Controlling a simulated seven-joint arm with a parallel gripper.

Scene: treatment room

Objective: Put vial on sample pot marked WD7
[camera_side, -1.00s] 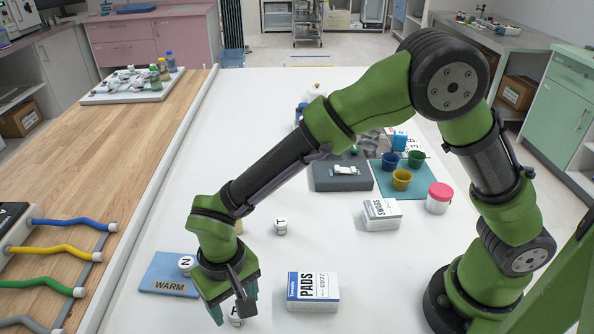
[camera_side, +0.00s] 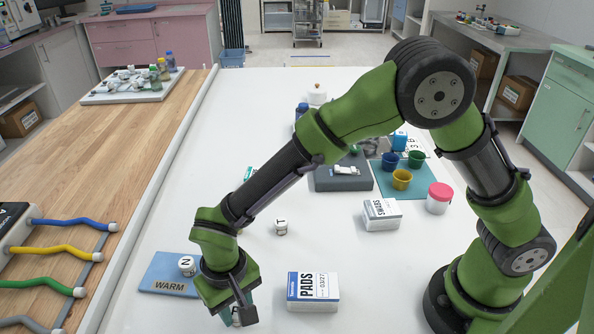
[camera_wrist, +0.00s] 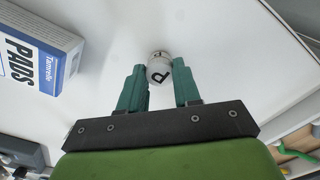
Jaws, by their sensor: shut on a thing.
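My gripper (camera_side: 238,316) is low over the white table, left of the PADS box. In the wrist view its teal fingers (camera_wrist: 159,70) are shut on a small white vial (camera_wrist: 158,65) with a black letter that looks like P. Only a bit of this vial shows in the side view. A second vial (camera_side: 187,265) marked N sits on the blue WARM mat (camera_side: 172,287). A third (camera_side: 281,227) stands on the open table. A white pot with a pink lid (camera_side: 439,198) stands at the right; no WD7 mark is readable on it or elsewhere.
The PADS box (camera_side: 313,292) is close on the right of my gripper. The SWABS box (camera_side: 381,214) is farther back. Blue, yellow and green cups stand on a teal mat (camera_side: 386,184) beside a grey block (camera_side: 343,178). The table's middle is mostly clear.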

